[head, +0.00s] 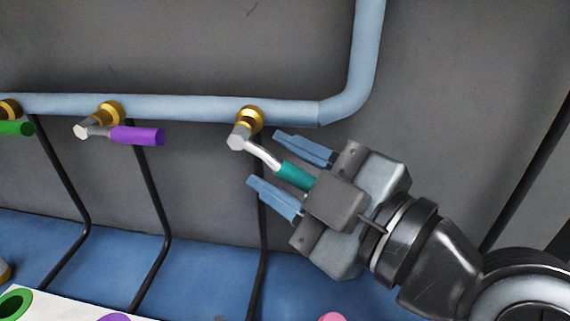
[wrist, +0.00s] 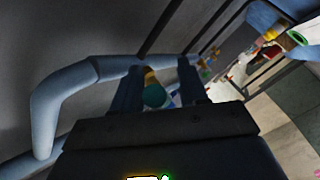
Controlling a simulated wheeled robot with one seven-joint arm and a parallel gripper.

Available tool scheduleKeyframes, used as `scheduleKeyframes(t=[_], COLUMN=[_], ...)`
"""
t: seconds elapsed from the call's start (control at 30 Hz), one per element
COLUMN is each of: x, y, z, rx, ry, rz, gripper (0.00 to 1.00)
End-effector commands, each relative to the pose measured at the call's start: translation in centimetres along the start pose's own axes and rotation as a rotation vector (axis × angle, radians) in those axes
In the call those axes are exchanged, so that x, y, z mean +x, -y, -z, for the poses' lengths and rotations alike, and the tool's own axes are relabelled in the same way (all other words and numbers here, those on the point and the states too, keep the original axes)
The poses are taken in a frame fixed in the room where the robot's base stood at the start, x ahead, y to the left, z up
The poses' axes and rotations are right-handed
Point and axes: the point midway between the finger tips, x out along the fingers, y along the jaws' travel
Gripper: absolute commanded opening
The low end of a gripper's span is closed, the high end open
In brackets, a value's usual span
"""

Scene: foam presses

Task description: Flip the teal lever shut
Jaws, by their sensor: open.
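The teal lever (head: 293,175) is a teal grip on a bent metal arm, fixed to a brass valve (head: 249,121) on the blue pipe. It slopes down to the right from the valve in the head view. My gripper (head: 262,158) is open, with one blue finger above the lever and one below it. The lever lies between the fingers, and the end of its grip is hidden behind the gripper body. In the wrist view the teal grip end (wrist: 154,95) shows between the two fingers, with the brass valve behind it. I cannot tell whether either finger touches it.
A purple lever (head: 137,135) and a green lever (head: 16,128) sit on the same blue pipe (head: 185,107) to the left. Thin black hoses hang below the valves. A white surface with coloured rings (head: 50,308) is at the lower left. The grey wall is close behind.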

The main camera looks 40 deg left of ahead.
Motion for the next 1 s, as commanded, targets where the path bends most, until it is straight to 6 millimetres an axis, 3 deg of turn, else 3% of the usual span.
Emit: scheduleKeyframes(t=[0.5, 1.0], x=[-0.03, -0.09], y=[0.00, -0.12], z=[0.01, 0.07], rx=[0.000, -0.009], ry=[0.000, 0.007], rz=[0.000, 0.007], gripper=[0.00, 0.00])
